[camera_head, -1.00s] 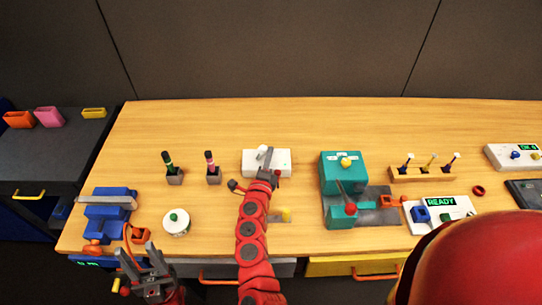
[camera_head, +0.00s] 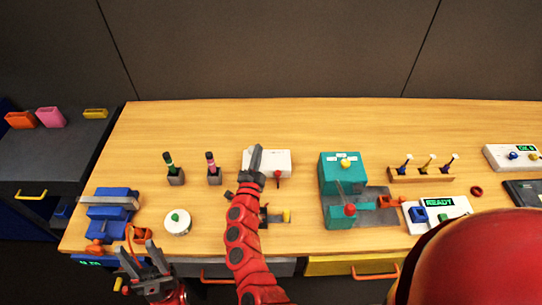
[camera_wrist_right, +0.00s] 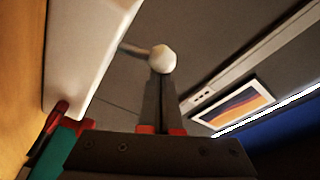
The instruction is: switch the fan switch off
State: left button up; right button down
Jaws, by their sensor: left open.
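A white box (camera_head: 280,163) stands on the wooden table, left of the middle in the head view. I take it to be the fan switch's box; no label is legible. My right gripper (camera_head: 255,153) is over its left part and hides some of it. In the right wrist view, a white round knob (camera_wrist_right: 162,58) on a thin stalk sticks out from the white box (camera_wrist_right: 85,45). My right gripper (camera_wrist_right: 163,78) has its fingers together, tips at the knob; whether they touch it I cannot tell. My left gripper (camera_head: 145,255) is open and empty at the table's front left edge.
A round white pot (camera_head: 177,222) is nearer the front. The table behind is clear.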

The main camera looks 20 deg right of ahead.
jog(key=shift+a+n, duration=0.25)
jog(key=shift+n, duration=0.35)
dwell(0.3)
